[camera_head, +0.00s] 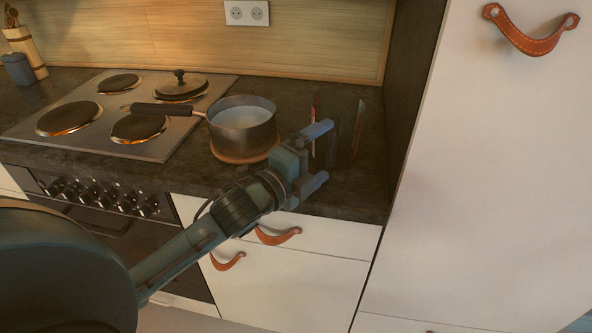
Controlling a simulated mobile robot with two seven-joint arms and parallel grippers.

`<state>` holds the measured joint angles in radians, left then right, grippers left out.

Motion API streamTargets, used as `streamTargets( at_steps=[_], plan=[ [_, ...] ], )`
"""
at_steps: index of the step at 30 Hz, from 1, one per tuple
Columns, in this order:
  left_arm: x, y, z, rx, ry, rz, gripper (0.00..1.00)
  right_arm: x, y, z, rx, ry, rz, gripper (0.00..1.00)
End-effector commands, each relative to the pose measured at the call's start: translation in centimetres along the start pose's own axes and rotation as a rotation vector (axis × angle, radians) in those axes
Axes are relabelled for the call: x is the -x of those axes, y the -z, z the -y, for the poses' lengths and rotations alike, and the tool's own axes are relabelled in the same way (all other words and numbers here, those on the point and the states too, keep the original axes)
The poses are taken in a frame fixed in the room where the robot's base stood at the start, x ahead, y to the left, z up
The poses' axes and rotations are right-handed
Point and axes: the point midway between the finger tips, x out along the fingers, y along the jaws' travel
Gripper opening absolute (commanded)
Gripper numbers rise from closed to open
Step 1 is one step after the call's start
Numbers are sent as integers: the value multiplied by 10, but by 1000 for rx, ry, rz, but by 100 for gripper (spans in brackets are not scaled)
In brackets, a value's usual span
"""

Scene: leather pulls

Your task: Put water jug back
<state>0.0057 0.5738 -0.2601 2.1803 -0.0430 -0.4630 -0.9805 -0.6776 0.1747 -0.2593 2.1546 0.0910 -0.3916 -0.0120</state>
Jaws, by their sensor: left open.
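My left gripper (317,157) reaches in from the left over the front of the dark counter (225,183). It is open, with its two fingers pointing right. A dark upright thing (347,124) with a reddish strip on its left side stands on the counter by the fingertips. It may be a box or a jug; I cannot tell which. I cannot tell whether it is between the fingers. No clear water jug shows. My right gripper is not in view.
A saucepan (242,132) with pale contents stands on a round wooden board just left of the gripper, its handle (161,110) over the stove (60,142). A lid (181,86) sits on a back burner. A tall white cabinet (490,180) closes off the right.

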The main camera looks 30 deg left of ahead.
Motion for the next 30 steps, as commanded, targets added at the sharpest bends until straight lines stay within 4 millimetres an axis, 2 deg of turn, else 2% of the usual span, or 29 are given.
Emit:
streamTargets(
  at_steps=[3,9,15,20,22,23,25,28,30],
  plan=[
    [27,0,-3,-2,-4,-1,100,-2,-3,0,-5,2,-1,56],
    [60,0,-2,0,-3,0,100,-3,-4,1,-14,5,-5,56],
    [76,0,-1,0,0,0,100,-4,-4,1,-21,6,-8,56],
    [80,0,0,0,0,0,100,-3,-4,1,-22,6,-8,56],
    [81,1,-7,37,-13,2,100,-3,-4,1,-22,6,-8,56],
    [81,2,-14,82,-28,6,100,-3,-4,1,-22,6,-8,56],
    [86,9,-47,268,-91,23,100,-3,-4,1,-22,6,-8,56],
    [103,33,-113,679,-217,83,100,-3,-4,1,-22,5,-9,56],
    [119,57,-156,979,-297,146,100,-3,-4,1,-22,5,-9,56]
  ],
)
